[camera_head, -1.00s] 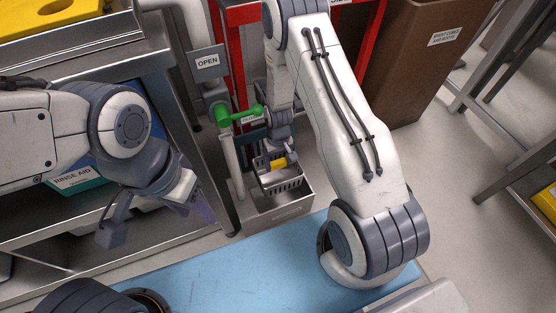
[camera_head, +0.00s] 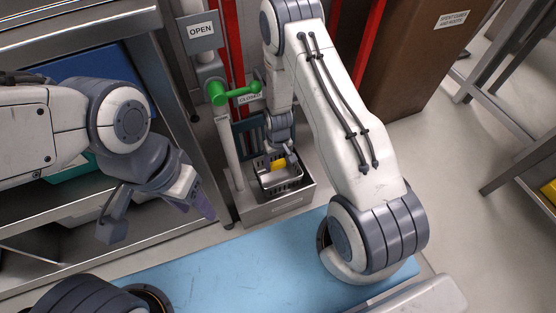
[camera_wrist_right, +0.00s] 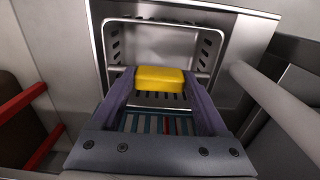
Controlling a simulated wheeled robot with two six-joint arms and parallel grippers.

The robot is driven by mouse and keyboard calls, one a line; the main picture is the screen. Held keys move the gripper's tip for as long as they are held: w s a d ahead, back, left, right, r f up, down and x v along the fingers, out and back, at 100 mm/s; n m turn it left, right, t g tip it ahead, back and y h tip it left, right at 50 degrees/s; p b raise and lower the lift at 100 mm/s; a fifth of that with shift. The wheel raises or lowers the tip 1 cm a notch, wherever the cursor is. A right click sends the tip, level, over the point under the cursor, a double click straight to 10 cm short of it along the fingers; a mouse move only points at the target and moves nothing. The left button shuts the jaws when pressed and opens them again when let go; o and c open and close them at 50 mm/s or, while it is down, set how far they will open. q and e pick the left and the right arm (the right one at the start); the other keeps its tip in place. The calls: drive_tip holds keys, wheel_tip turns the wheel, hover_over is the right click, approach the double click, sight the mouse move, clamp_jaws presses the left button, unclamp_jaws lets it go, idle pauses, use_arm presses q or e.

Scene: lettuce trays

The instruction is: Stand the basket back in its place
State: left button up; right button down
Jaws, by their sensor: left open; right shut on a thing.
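The basket (camera_head: 282,183) is a small slotted metal basket with a yellow grip (camera_head: 279,164). It is in the open top of a steel box (camera_head: 268,212) on the floor. Its rim shows near the box's rim; whether its base rests on the bottom is hidden. My right gripper (camera_head: 282,155) reaches down from above and is shut on the yellow grip. The right wrist view shows the grip (camera_wrist_right: 160,78) between both fingers and the slotted basket wall (camera_wrist_right: 150,42) beyond it. My left gripper (camera_head: 160,215) is open and empty at the left, away from the basket.
A green valve handle (camera_head: 235,93) on a pipe stands just left of my right arm, between an OPEN sign (camera_head: 200,30) and a CLOSED sign. A steel bench (camera_head: 70,45) is at the left. A brown bin (camera_head: 425,55) stands behind. A blue mat (camera_head: 220,265) lies in front.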

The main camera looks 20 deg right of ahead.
sight(278, 179)
drive_tip(key=shift+f+b, duration=3.05)
drive_tip(key=shift+f, duration=1.9)
drive_tip(key=shift+f+b, duration=0.3)
drive_tip(key=shift+f, duration=0.2)
unclamp_jaws()
drive_tip(key=shift+r, duration=0.15)
wheel_tip(278, 179, up, 9)
drive_tip(key=p, duration=0.8)
